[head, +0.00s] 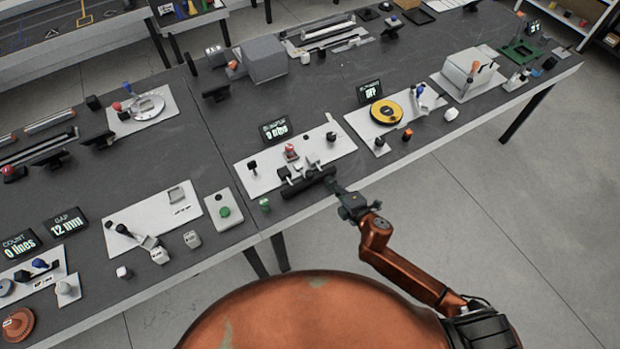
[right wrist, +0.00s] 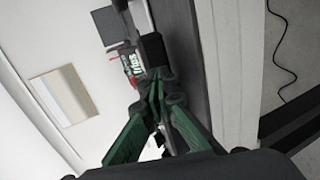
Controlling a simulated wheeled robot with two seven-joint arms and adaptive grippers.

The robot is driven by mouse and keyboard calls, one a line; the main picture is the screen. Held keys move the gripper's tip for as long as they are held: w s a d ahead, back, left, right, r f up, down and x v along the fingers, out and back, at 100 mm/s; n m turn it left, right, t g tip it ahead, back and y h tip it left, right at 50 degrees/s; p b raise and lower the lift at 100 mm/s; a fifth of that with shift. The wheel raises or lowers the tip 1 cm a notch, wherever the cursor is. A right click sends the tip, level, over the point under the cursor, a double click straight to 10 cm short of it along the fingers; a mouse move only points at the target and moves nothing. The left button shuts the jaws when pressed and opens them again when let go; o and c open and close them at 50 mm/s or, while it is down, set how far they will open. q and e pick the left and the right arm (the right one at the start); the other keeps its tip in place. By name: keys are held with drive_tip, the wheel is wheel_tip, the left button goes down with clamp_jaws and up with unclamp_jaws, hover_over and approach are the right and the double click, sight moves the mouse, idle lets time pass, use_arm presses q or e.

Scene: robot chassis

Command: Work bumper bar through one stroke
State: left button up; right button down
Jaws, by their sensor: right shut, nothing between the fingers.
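The bumper bar (head: 308,183) is a black horizontal bar along the front of a white base plate (head: 254,183), near the table's front edge. Short mounts join it to the plate. A display (head: 273,131) behind the plate reads 0 trips; its tilted lettering also shows in the right wrist view (right wrist: 144,64). My right gripper (head: 334,186) is at the bar's right end, close to it; whether they touch I cannot tell. In the right wrist view its green fingers (right wrist: 156,92) meet at the tips, shut and empty. My left gripper is not in view.
A red button (head: 291,151) and small black knobs stand on the plate. A green button box (head: 224,211) is to the left. A yellow disc (head: 386,112) on another plate is to the right. Open floor lies in front of the table.

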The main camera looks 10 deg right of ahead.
idle(0.4)
drive_tip(key=shift+w+a+p, duration=0.15)
drive_tip(key=shift+w+a, duration=0.05)
drive_tip(key=shift+w, duration=0.35)
drive_tip(key=shift+w+a+p, duration=0.15)
drive_tip(key=shift+w+a, duration=0.05)
drive_tip(key=shift+w, duration=0.35)
drive_tip(key=shift+s+d, duration=0.2)
drive_tip(key=shift+s, duration=0.35)
drive_tip(key=shift+s+d, duration=0.2)
drive_tip(key=shift+s, duration=0.35)
drive_tip(key=shift+p+v, duration=0.8)
drive_tip(key=shift+v, duration=0.35)
drive_tip(key=p+v, duration=0.1)
drive_tip(key=v, duration=0.1)
drive_tip(key=shift+s+d+r, duration=0.1)
drive_tip(key=shift+s, duration=0.25)
